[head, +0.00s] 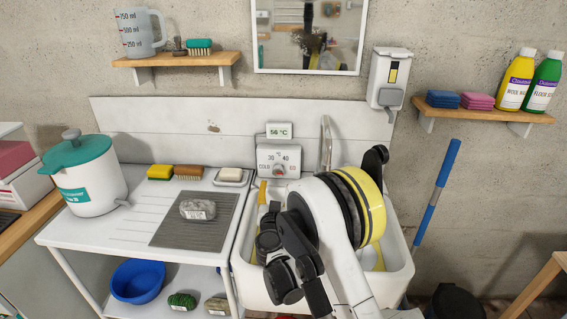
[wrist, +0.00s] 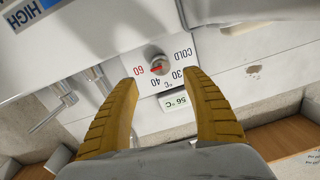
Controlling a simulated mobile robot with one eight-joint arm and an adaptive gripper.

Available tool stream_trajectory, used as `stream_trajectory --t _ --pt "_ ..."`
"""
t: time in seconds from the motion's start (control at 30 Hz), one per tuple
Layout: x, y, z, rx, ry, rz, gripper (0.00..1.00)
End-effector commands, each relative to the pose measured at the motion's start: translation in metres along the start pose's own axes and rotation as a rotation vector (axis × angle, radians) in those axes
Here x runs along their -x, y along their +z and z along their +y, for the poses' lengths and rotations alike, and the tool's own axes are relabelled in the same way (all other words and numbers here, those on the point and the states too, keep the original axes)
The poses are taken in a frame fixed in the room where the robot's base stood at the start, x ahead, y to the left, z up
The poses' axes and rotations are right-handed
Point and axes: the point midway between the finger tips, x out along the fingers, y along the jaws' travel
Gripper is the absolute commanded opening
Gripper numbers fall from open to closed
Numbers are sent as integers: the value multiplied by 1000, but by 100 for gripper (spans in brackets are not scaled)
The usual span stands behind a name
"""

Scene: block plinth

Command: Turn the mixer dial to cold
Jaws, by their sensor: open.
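The mixer dial (wrist: 162,64) is a small grey round knob on a white plate printed COLD, 30, 40 and a red 60. Its red pointer mark faces the 60 side. The plate shows upside down in the wrist view. The temperature display (wrist: 180,102) beside the plate reads 56 °C; it also shows in the head view (head: 279,130). My gripper (wrist: 160,77) is open, its two tan fingers apart with the dial in line between their tips. No contact shows. In the head view the mixer plate (head: 265,156) is visible, but my arm hides much of the gripper.
The white sink (head: 400,265) lies below the mixer, with a grey spout (head: 326,142) to its right. The draining board (head: 135,210) at left holds a teal-lidded pot (head: 90,188), sponge, brush and soap. A dispenser (head: 388,78) hangs on the wall at right.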

Motion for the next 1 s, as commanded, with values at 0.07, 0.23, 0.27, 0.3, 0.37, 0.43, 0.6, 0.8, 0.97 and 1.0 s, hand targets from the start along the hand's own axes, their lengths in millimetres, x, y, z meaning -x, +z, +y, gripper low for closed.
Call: stream_trajectory --t 0.07,0.23,0.27,0.3,0.37,0.43,0.6,0.8,0.97,1.0 --pt "-8 2 0 -1 0 1 57" --pt "-40 3 2 0 3 0 57" --pt "-46 3 2 0 3 0 57" --pt "-55 3 2 0 2 0 57" --pt "-66 3 2 0 2 0 57" --pt "-79 3 2 0 3 0 57" --pt "-99 2 1 0 2 0 57" --pt "-106 0 1 0 1 -1 57" --pt "-105 0 1 0 2 -1 57" --pt "-105 0 1 0 2 -1 49"
